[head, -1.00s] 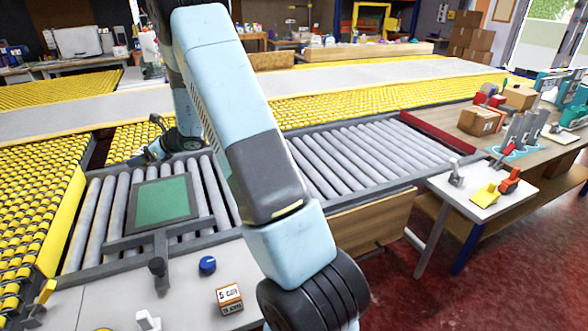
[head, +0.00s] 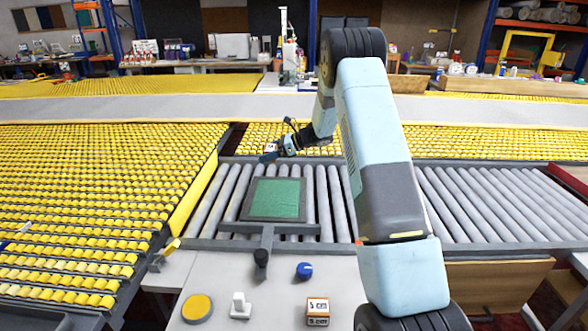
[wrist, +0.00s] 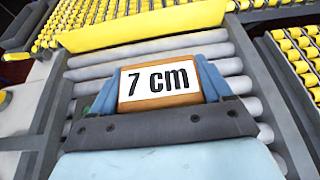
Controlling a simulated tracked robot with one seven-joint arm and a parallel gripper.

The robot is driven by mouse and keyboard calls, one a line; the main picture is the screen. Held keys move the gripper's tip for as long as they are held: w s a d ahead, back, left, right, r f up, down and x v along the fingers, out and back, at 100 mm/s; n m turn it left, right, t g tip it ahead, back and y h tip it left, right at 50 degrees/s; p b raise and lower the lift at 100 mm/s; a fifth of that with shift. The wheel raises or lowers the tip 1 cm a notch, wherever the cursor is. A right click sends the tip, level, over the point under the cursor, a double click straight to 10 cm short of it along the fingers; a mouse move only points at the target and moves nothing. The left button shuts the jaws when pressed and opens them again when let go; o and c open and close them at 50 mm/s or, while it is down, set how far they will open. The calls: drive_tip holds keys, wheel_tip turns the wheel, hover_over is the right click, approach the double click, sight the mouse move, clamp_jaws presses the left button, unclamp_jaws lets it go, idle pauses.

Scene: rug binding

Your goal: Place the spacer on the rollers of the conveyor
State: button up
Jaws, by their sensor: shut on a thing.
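The spacer (wrist: 160,82) is an orange-brown block with a white label reading "7 cm". In the wrist view it sits between the blue fingers of my gripper (wrist: 160,88), which is shut on it. Grey rollers of the conveyor (wrist: 232,66) show behind and beside it; I cannot tell whether it touches them. In the head view my gripper (head: 272,152) is at the far edge of the conveyor's left roller section (head: 332,205), beyond the green plate. The spacer is too small to make out clearly there.
A green plate with a grey frame and handle (head: 275,198) lies on the rollers. The near table holds a block labelled "5 cm" (head: 317,311), a blue knob (head: 304,270), a white piece (head: 240,306) and a yellow disc (head: 197,307). Yellow roller beds (head: 90,190) lie left.

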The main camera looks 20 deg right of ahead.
drive_tip(key=w+d+f, duration=0.3)
drive_tip(key=w+f, duration=0.1)
drive_tip(key=w, duration=0.3)
hover_over(277, 170)
drive_tip(key=s, duration=0.2)
drive_tip(key=f, duration=0.3)
drive_tip(key=shift+w+a+f, duration=0.25)
drive_tip(key=shift+a+f, duration=0.1)
drive_tip(key=shift+f, duration=0.05)
drive_tip(key=shift+w+d+f, duration=0.25)
drive_tip(key=shift+w+f, duration=0.25)
drive_tip(key=shift+f, duration=0.1)
wheel_tip(277, 170, down, 3)
drive_tip(key=shift+w+f, duration=0.1)
drive_tip(key=shift+f, duration=0.05)
drive_tip(key=o, duration=0.8)
